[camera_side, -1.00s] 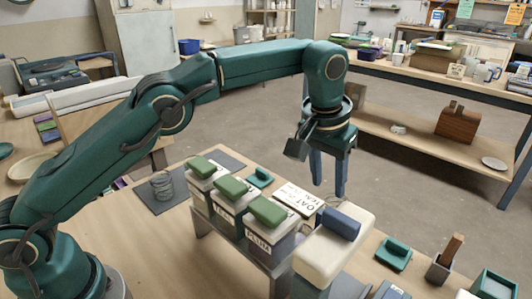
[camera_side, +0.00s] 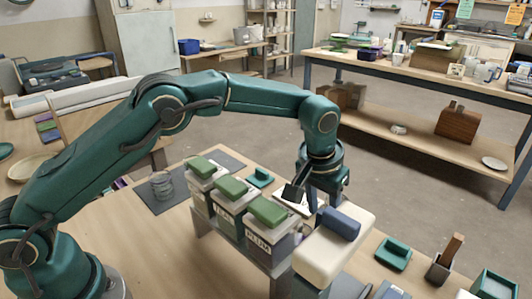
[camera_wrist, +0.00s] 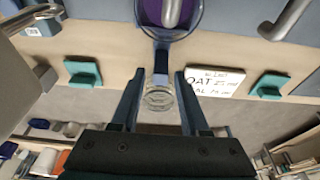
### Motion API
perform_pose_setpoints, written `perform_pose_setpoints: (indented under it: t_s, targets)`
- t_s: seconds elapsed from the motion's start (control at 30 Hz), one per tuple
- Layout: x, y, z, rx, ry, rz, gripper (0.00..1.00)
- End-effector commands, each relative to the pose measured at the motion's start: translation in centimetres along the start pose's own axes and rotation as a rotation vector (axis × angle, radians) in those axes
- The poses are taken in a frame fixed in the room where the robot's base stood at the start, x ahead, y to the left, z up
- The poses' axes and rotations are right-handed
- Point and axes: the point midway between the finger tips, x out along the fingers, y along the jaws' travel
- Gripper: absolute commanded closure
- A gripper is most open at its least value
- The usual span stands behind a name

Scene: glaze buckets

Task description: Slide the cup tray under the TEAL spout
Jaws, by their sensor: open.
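My gripper (camera_side: 313,202) is open and lowered beside the row of buckets, partly hidden by the blue-lidded cream bucket (camera_side: 330,248). In the wrist view its two fingers (camera_wrist: 158,80) are spread, with nothing clearly clamped between them. Two small teal pieces with raised tabs, one left (camera_wrist: 85,72) and one right (camera_wrist: 270,85), lie along the bench edge. The cup tray and teal spout cannot be told apart surely.
Several green-lidded buckets (camera_side: 230,195) stand on a raised rack. A handwritten card (camera_wrist: 213,82) lies by the right finger. A coiled clear jar (camera_side: 162,185) stands on a dark mat. A teal tabbed piece (camera_side: 393,253) and wooden-handled tool (camera_side: 445,260) are at right.

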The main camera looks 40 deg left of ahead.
Motion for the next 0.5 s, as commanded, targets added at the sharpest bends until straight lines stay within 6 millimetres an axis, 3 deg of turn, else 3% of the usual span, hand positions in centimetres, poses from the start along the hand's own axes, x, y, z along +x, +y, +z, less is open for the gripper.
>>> perform_pose_setpoints:
  t_s: [0.03,0.1,0.13,0.5]
  targets:
    - [0.0,0.0,0.0,0.0,0.0,0.0,0.66]
    - [0.0,0.0,0.0,0.0,0.0,0.0,0.93]
    - [0.0,0.0,0.0,0.0,0.0,0.0,1.0]
    - [-0.1,-1.2,-0.1,-0.002,0.0,-0.001,1.0]
